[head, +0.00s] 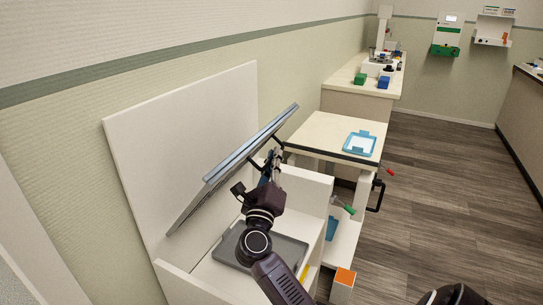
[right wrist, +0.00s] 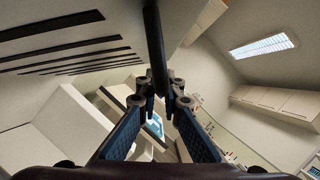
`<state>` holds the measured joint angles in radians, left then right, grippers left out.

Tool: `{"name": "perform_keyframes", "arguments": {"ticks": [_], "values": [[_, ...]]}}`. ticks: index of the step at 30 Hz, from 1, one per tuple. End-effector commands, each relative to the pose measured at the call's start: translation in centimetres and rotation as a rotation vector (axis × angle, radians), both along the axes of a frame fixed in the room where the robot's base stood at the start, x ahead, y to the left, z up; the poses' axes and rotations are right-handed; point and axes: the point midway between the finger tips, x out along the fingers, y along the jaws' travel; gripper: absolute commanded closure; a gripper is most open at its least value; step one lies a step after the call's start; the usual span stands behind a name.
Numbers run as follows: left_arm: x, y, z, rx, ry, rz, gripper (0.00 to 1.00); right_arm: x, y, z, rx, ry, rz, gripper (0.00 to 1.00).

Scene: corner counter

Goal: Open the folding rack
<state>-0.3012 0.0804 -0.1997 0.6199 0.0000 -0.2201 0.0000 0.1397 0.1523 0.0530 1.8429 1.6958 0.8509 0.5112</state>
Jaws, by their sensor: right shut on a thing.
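The folding rack (head: 215,188) is a thin grey panel beside the white back board, tilted up at a slant above the white counter unit. In the right wrist view its underside (right wrist: 60,38) shows pale with long dark slots. My right gripper (head: 274,160) is under the rack's right-hand edge. In the right wrist view the fingertips (right wrist: 166,103) are closed around a dark bar (right wrist: 158,55) that runs up beside the slotted panel. Where the bar joins the rack is not clear. My left gripper is not in view.
The white back board (head: 185,125) stands against the wall behind the rack. A grey tray (head: 290,250) lies below it in the white unit. A cart (head: 325,133) with a blue tray (head: 360,143) stands to the right. Open floor (head: 440,190) lies further right.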

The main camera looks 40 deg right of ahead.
Motion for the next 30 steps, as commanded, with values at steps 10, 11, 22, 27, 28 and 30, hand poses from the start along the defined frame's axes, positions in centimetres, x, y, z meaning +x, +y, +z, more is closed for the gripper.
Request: {"name": "perform_keyframes", "arguments": {"ticks": [10, 11, 22, 27, 28, 30], "values": [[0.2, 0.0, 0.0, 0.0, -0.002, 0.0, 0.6, 0.1, 0.1, -0.1, 0.001, 0.001, 0.003, 0.86], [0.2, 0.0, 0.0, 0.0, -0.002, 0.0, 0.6, 0.1, 0.1, -0.1, 0.001, 0.001, 0.003, 0.82], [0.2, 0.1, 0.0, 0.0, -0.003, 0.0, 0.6, 0.0, 0.2, -0.1, 0.001, 0.001, 0.001, 0.76], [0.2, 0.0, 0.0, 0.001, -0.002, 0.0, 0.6, -1.1, 1.6, -0.8, 0.003, 0.003, 0.003, 0.76], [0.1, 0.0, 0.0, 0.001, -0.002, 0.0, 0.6, -1.4, 2.0, -0.9, 0.004, 0.003, 0.002, 0.76], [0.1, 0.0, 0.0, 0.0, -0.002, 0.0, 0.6, -2.3, 3.1, -1.4, 0.004, 0.004, 0.003, 0.76]]}}
